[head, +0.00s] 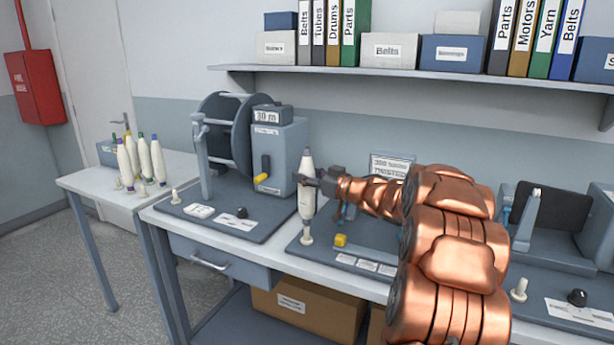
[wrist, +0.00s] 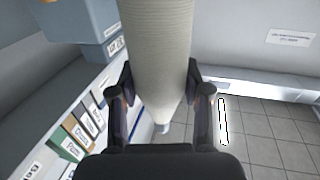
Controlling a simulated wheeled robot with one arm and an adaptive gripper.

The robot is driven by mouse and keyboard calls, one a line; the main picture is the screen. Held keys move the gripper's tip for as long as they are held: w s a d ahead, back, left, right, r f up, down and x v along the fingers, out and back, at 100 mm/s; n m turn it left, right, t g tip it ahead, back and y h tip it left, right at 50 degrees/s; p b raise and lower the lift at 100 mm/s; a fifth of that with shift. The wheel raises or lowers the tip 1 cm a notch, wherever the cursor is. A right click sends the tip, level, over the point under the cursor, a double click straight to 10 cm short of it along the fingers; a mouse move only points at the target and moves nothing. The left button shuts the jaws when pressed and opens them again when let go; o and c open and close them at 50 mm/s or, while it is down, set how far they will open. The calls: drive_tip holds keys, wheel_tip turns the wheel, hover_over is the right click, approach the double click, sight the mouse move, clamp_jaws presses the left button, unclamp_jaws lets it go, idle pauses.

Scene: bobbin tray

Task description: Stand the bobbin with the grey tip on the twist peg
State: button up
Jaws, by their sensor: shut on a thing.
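A white bobbin with a grey tip (head: 307,203) stands upright in my gripper (head: 318,181), tip up. In the wrist view the pale bobbin (wrist: 158,45) fills the space between the two dark fingers of my gripper (wrist: 160,88). The fingers are shut on its body from both sides. The cream twist peg (head: 306,239) shows right below the bobbin, at the front left of the middle machine's base (head: 325,256). The bobbin's lower end is in line with the peg. I cannot tell whether it is around the peg or just above it.
A winding machine with a large reel (head: 222,130) and an empty peg (head: 175,197) stands to the left. Several other bobbins (head: 143,160) stand on the left side table (head: 85,183). Another machine with a peg (head: 518,289) is at right.

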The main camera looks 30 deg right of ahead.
sight(313, 196)
drive_tip(key=shift+f+b, duration=1.2)
drive_tip(key=shift+f, duration=1.55)
drive_tip(key=o, duration=1.3)
drive_tip(key=v, duration=1.2)
